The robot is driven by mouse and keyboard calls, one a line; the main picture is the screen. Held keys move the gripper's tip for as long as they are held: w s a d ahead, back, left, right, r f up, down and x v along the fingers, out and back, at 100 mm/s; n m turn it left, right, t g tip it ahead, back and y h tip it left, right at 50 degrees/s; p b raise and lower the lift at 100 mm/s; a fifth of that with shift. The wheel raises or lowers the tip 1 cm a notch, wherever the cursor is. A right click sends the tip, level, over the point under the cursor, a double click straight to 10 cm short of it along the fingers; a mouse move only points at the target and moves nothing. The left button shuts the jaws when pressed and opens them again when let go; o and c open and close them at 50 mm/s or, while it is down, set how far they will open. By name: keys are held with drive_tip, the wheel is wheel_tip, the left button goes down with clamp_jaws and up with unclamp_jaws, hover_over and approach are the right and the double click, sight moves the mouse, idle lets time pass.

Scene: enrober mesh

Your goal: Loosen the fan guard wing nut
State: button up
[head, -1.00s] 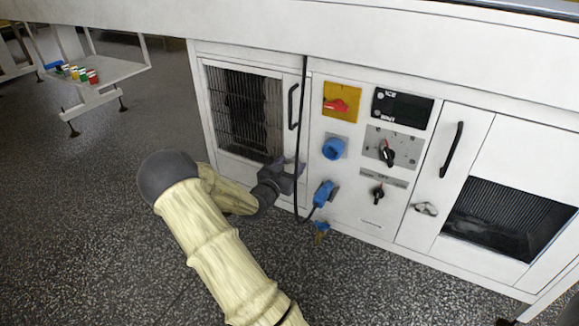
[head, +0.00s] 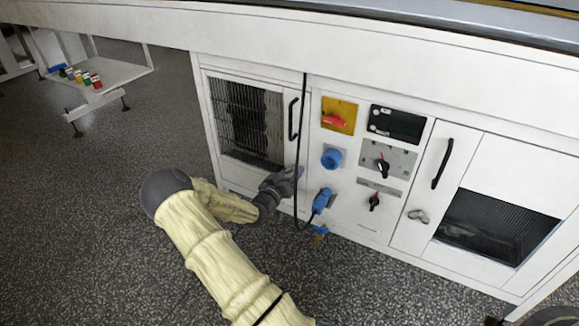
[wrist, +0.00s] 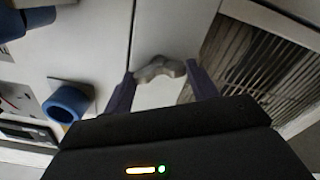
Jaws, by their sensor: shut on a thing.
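A grey wing nut (wrist: 160,69) shows in the wrist view on the white panel beside the slatted fan guard (wrist: 255,65). My gripper (wrist: 161,80) has one finger at each end of the wing nut and is shut on it. In the head view my gripper (head: 288,178) is at the lower right corner of the left guard door (head: 243,115), and it hides the nut there. A second, similar grey wing nut (head: 418,216) sits on the right door, apart from my gripper.
A black cable (head: 303,140) hangs close to my gripper, ending at a blue plug (head: 322,200). A blue socket (head: 332,158), a red switch (head: 334,119) and knobs (head: 382,165) are to the right. Black door handles (head: 293,118) stick out.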

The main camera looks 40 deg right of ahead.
drive_tip(key=n+p, duration=0.2)
drive_tip(key=shift+r+n, duration=0.1)
drive_tip(key=shift+n, duration=0.3)
drive_tip(key=n+p, duration=0.1)
drive_tip(key=n, duration=0.2)
drive_tip(key=shift+n+p, duration=0.3)
drive_tip(key=shift+p, duration=0.1)
drive_tip(key=n, duration=0.6)
drive_tip(key=shift+w+f+p, duration=0.1)
drive_tip(key=shift+f+p, duration=0.2)
drive_tip(key=shift+p, duration=0.05)
drive_tip(key=o, duration=1)
